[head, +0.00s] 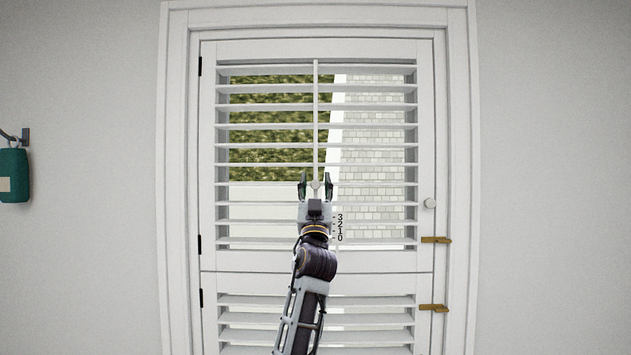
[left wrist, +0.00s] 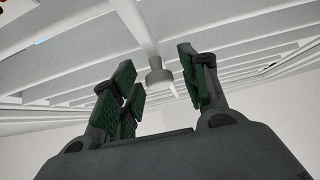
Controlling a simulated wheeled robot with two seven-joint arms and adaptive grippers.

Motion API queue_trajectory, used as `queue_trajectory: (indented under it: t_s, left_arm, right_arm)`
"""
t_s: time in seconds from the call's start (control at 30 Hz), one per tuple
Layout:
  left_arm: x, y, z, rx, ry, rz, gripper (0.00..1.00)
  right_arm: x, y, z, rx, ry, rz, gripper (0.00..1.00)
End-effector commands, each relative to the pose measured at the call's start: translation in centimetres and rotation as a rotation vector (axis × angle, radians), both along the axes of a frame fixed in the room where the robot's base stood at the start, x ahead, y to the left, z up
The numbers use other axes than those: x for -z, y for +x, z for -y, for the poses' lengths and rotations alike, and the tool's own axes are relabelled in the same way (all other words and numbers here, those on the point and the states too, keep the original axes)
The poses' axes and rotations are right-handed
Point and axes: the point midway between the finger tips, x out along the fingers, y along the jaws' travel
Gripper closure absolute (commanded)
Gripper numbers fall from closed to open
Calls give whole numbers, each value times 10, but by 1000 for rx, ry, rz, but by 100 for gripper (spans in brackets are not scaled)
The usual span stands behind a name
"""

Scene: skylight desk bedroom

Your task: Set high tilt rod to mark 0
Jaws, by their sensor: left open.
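The high tilt rod (head: 316,118) is a thin white vertical bar on the front of the upper louvers, with a knob (head: 316,185) on it. My left gripper (head: 316,186) is open, with one finger on each side of the knob. In the left wrist view the white knob (left wrist: 159,76) shows between the open fingers (left wrist: 158,88); I cannot tell whether either finger touches it. The scale (head: 339,228) with marks 3, 2, 1, 0 from top to bottom is right of my gripper. The knob is above mark 3. The upper louvers (head: 260,126) are open. My right gripper is not in view.
A lower set of louvers (head: 375,337) lies under the upper panel. A green object (head: 14,178) hangs on the left wall.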

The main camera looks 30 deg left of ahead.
Motion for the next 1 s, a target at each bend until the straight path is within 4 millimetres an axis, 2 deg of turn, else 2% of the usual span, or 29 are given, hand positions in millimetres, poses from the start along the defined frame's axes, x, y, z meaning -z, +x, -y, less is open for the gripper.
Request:
queue_trajectory:
  t_s: [0.43,0.8,1.0]
  left_arm:
    - [-4,4,-3,0,0,0,56]
    - [-4,4,-2,0,0,0,100]
    - [-4,4,-2,0,0,0,100]
  right_arm:
    - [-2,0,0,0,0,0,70]
    - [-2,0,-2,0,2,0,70]
    - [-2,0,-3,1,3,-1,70]
